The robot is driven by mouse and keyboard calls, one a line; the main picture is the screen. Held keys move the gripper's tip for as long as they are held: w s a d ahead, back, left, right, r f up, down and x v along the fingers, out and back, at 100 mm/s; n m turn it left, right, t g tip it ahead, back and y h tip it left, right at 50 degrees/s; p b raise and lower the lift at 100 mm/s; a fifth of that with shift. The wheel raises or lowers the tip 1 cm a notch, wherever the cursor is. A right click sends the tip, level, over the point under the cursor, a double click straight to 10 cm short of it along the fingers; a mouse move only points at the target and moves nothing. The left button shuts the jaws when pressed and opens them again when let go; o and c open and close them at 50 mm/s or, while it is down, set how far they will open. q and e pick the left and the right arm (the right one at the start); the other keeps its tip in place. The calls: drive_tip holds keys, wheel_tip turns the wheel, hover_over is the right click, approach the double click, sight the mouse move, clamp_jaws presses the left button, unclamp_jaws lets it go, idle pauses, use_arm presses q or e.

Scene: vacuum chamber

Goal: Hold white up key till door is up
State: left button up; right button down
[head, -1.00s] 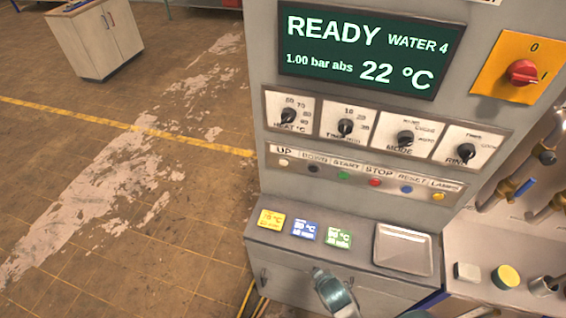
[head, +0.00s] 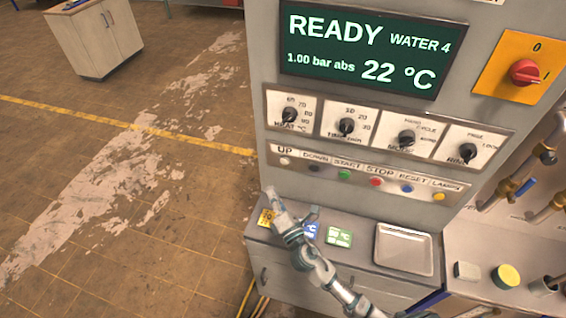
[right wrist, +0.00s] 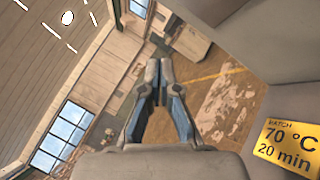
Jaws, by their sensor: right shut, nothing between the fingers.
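The white UP key (head: 285,161) is the leftmost button of the row on the grey control panel, under its "UP" label. My right gripper (head: 270,193) is shut and empty. In the head view its tip shows below the UP key, apart from it in the picture, over the card ledge. In the right wrist view its fingers (right wrist: 159,70) are closed together, and the key is not seen there. The display (head: 370,48) reads READY, WATER 4, 1.00 bar abs, 22 °C. I cannot make out the door in any view. My left gripper is not in view.
The DOWN key (head: 314,168) is right beside UP, then the green START key (head: 344,174) and others. Knobs sit above. A yellow card (head: 266,217), also in the right wrist view (right wrist: 288,148), lies on the ledge with a metal tray (head: 403,250). Floor to the left is open.

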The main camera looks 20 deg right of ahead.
sight(284, 162)
drive_tip(key=w+d, duration=0.5)
drive_tip(key=w, duration=0.2)
drive_tip(key=shift+w+d+b, duration=0.15)
drive_tip(key=shift+b, duration=0.2)
drive_tip(key=shift+d, duration=0.15)
idle(0.4)
drive_tip(key=shift+w, duration=0.15)
idle(0.8)
drive_tip(key=shift+w+d, duration=0.15)
